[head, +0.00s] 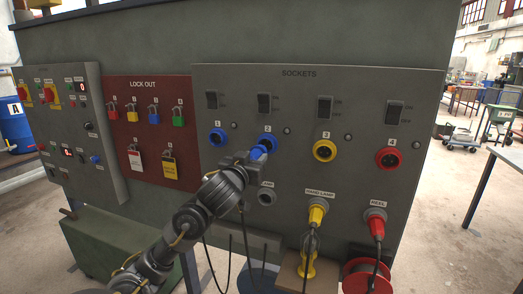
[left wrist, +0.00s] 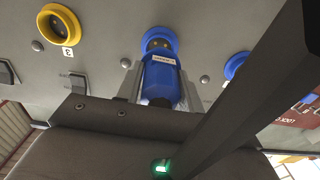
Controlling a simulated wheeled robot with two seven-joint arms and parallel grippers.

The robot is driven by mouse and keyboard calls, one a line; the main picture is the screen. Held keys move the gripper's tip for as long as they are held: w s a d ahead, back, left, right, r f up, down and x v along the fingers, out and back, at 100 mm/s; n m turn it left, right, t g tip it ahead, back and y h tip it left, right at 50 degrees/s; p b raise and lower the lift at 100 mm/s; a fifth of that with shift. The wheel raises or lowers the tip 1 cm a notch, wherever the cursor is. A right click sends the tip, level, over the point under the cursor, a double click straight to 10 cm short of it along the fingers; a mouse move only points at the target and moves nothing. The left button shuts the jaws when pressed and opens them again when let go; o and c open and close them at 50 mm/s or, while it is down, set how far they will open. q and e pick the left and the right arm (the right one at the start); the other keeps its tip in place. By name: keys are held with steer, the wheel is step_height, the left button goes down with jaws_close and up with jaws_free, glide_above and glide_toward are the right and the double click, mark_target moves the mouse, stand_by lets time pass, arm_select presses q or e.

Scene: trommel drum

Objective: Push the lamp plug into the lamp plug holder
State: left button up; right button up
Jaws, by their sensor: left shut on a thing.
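My left gripper (head: 250,157) is shut on a blue plug (head: 258,152), the likely lamp plug. In the left wrist view the plug (left wrist: 161,82) has a pale label and sits between the two fingers (left wrist: 158,88). Its front end overlaps the lower edge of blue socket 2 (head: 268,141), also in the left wrist view (left wrist: 157,38); I cannot tell whether it is seated. The grey round holder (head: 266,197), under a partly covered label ending in "AMP", is below the gripper and looks empty. My right gripper is not in view.
Blue socket 1 (head: 217,138), yellow socket 3 (head: 324,150) and red socket 4 (head: 389,158) share the panel. A yellow plug (head: 317,213) and a red plug (head: 377,226) sit in holders to the right, cables hanging. Padlocks hang on the red lock-out board (head: 150,90).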

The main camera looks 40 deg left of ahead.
arm_select(q)
steer(key=shift+p+v, duration=0.35)
steer(key=shift+v, duration=2.2)
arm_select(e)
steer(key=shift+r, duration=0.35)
